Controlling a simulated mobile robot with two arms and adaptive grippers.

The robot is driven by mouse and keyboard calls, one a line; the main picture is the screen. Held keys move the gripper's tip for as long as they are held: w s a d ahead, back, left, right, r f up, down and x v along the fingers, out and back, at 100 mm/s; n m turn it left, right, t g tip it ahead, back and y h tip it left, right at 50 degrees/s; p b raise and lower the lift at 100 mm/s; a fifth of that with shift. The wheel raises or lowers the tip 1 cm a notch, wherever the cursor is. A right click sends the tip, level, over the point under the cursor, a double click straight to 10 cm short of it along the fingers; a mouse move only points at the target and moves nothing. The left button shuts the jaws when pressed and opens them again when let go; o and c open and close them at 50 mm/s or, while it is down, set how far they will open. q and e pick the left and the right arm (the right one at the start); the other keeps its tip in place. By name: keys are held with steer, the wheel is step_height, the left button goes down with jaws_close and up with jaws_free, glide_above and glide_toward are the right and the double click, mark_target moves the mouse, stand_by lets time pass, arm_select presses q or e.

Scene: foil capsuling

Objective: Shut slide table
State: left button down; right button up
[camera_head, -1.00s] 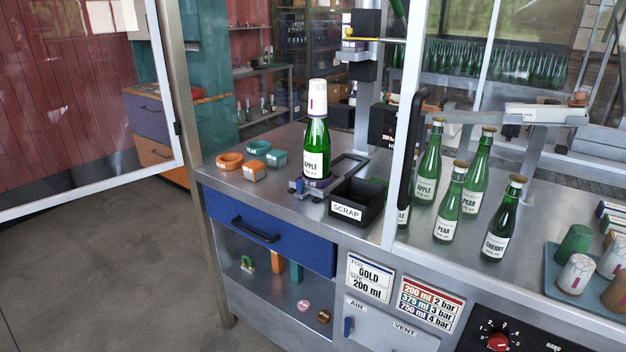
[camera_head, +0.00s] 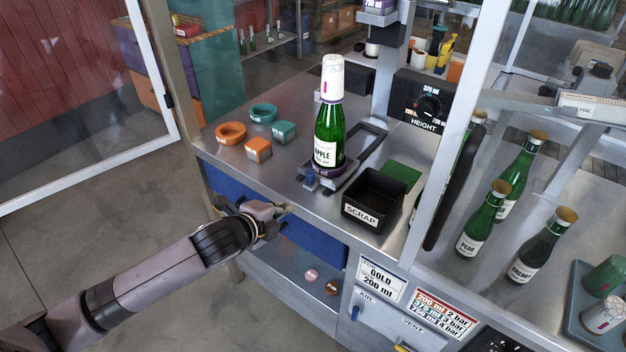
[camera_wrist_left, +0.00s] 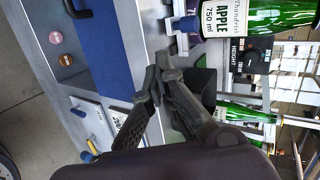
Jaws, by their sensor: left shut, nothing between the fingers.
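The slide table (camera_head: 347,178) is a small metal carriage on a slotted track on the steel bench, with a blue knob (camera_head: 311,180) at its front. A green APPLE bottle (camera_head: 329,135) with a white foil cap (camera_head: 332,78) stands upright on it, in a purple ring. My left gripper (camera_head: 284,210) is shut and empty, in front of the bench edge by the blue drawer, below and left of the slide table. In the left wrist view its fingers (camera_wrist_left: 160,72) are together, apart from the bottle (camera_wrist_left: 240,18) and the blue knob (camera_wrist_left: 187,24). My right gripper is not in view.
A black SCRAP bin (camera_head: 374,199) stands right of the slide table. Orange and teal rings and blocks (camera_head: 258,149) lie to its left. A door frame post with a black handle (camera_head: 455,190) and several green bottles (camera_head: 482,220) are at right.

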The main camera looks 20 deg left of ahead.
mark_target(312, 190)
arm_select(q)
steer(key=p+x, duration=0.1)
steer(key=x, duration=0.7)
steer(key=shift+w+d+f+p, duration=0.1)
steer(key=shift+w+d+p, duration=0.05)
steer(key=shift+w+p, duration=0.2)
steer(key=w, duration=0.1)
steer(key=w+p, duration=0.1)
steer(key=w, duration=0.1)
steer(key=shift+d, duration=0.3)
steer(key=shift+w+d+f, duration=0.1)
steer(key=shift+w+f, duration=0.1)
steer(key=shift+w, duration=0.35)
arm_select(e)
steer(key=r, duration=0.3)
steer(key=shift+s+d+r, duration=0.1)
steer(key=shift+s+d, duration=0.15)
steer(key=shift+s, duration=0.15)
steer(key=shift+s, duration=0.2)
